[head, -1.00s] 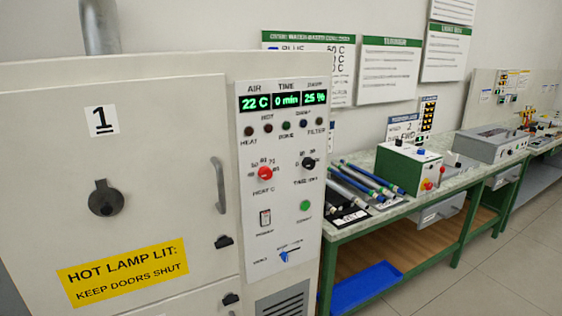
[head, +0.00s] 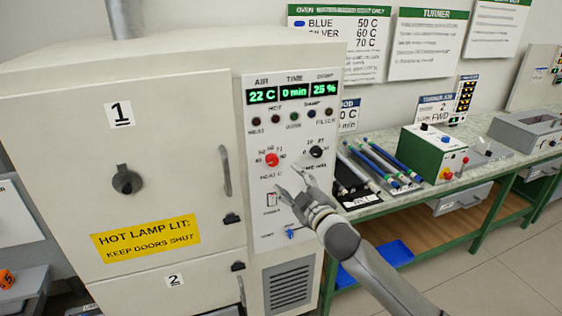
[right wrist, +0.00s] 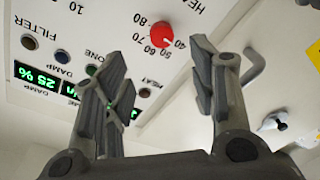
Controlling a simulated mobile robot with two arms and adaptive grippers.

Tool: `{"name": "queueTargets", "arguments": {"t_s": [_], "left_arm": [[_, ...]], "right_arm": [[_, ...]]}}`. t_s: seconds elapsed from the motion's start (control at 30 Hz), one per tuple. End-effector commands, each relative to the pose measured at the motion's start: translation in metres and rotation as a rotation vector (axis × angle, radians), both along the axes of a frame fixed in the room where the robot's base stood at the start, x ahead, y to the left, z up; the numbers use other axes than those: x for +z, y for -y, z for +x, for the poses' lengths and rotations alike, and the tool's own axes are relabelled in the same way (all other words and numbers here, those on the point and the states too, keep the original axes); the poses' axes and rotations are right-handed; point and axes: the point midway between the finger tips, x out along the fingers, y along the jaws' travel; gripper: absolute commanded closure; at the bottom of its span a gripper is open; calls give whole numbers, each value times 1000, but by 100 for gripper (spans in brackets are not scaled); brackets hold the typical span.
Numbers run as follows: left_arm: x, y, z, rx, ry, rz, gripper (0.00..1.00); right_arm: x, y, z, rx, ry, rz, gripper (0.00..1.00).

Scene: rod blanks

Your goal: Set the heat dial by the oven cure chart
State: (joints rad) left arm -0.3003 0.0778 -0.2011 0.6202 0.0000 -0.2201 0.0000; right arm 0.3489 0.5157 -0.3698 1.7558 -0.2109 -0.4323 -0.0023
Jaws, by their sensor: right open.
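The red heat dial (head: 271,159) is on the oven's control panel (head: 262,240), with a number scale around it. In the right wrist view the dial (right wrist: 161,35) shows upside down with marks from 40 to 80; I cannot surely read its setting. My right gripper (head: 288,180) is open and empty in front of the panel, just below the dial. In the right wrist view its fingers (right wrist: 160,88) stand apart, with the dial beyond the gap, untouched. The oven cure chart (head: 338,40) on the wall reads BLUE 50 C, SILVER 60 C and 70 C; the last row's name is hidden.
The display (head: 293,91) reads 22 C, 0 min, 25 %. A black dial (head: 316,152) sits right of the red one. A door handle (head: 225,170) sticks out left of the panel. Blue and silver rods (head: 372,168) lie on the bench at right.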

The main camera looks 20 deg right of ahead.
Motion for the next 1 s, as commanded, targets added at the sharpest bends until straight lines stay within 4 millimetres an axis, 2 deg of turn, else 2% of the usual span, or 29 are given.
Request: {"name": "queueTargets", "arguments": {"t_s": [0.6, 0.8, 1.0], "left_arm": [[18, -4, 0, -1, 0, 5, 100], [20, -3, 0, 0, 1, 4, 100], [21, -1, 0, 1, 0, 2, 100]], "right_arm": [[0, -10, 79, -1, -2, 3, 47], [0, -11, 96, -1, -2, 3, 47], [-2, -12, 102, -1, -3, 2, 47]]}}
